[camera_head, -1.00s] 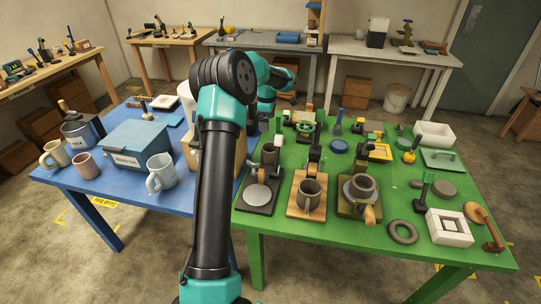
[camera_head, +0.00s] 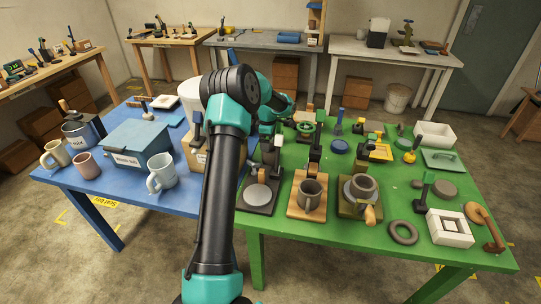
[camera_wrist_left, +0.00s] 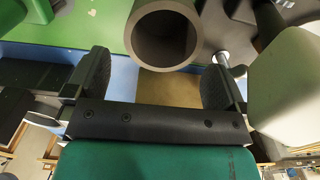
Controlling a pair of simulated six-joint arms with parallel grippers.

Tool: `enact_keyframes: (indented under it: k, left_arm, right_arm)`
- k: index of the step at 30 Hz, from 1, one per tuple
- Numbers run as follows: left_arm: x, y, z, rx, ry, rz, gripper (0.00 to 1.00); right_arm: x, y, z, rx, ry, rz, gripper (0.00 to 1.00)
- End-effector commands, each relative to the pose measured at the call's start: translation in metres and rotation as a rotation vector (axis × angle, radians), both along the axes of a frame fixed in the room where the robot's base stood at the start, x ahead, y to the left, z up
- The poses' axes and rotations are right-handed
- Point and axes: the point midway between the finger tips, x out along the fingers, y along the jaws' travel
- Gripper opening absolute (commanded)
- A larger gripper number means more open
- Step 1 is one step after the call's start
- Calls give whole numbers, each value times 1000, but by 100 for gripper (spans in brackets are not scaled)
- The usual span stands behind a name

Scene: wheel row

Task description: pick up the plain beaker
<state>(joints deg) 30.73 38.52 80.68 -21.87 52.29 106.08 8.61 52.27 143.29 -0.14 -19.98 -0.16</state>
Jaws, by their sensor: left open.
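In the left wrist view a hollow grey cylinder (camera_wrist_left: 165,38), apparently this beaker, shows mouth-on just beyond my left gripper (camera_wrist_left: 156,74). The gripper's two dark fingers are spread apart with nothing between them. The cylinder lies ahead of the gap, apart from both fingers. In the head view the left hand is mostly hidden by its own arm. My right gripper is out of view.
A wooden stand holds a grey mug (camera_head: 310,194); an olive stand to its right holds another grey vessel (camera_head: 362,187). A pale rounded thing (camera_wrist_left: 285,85) is close beside the right finger in the wrist view. The blue table (camera_head: 130,205) adjoins at left.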

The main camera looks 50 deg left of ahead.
Motion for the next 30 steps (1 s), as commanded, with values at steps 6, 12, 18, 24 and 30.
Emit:
enact_keyframes:
  k: [6,12,18,24,30]
  left_arm:
    - [0,-2,-20,-2,3,0,100]
    - [0,-4,-46,-2,2,-1,100]
    - [0,-4,-52,0,0,-1,100]
    - [0,-4,-52,-1,1,-1,100]
    - [0,-4,-51,-1,1,-1,98]
  right_arm:
    - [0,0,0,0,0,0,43]
    - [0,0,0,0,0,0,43]
    - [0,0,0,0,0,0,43]
    - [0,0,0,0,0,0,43]
    - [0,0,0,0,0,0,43]
